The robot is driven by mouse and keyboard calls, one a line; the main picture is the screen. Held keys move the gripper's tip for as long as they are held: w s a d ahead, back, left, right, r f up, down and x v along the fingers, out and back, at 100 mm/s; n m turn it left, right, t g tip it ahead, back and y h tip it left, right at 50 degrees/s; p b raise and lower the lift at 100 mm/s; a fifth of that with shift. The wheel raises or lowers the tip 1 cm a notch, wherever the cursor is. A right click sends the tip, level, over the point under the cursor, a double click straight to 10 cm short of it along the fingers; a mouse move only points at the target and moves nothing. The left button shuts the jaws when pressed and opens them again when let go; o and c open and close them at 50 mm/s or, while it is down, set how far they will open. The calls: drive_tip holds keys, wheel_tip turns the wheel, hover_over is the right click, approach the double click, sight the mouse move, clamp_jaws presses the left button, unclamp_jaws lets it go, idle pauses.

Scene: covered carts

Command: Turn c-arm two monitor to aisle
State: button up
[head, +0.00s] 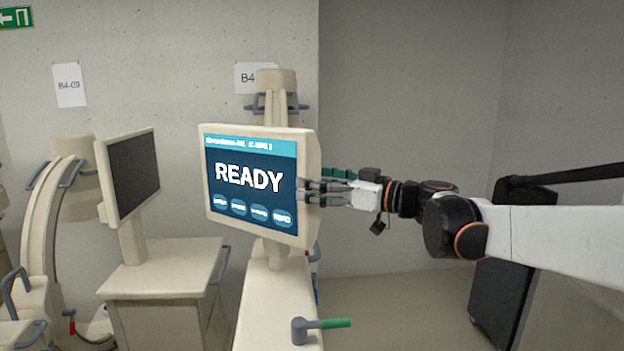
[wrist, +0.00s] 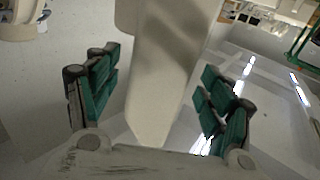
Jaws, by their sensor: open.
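A beige monitor (head: 252,185) with a lit blue screen reading READY stands on a cart in the middle of the head view. Its screen faces forward and slightly left. My gripper (head: 316,187) is at the monitor's right edge, with some of its fingers in front of the screen side. In the wrist view the beige edge of the monitor (wrist: 168,60) lies between the two green-padded fingers of my gripper (wrist: 158,85). The fingers are spread, with gaps visible on both sides of the edge.
A second cart (head: 165,268) with a dark-screened monitor (head: 132,175) stands to the left. A green-handled lever (head: 322,325) sticks out at the front of the middle cart. A black cabinet (head: 500,268) stands at the right. Bare floor lies between it and the middle cart.

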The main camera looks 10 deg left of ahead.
drive_tip(key=shift+x, duration=1.4)
drive_tip(key=shift+c, duration=0.3)
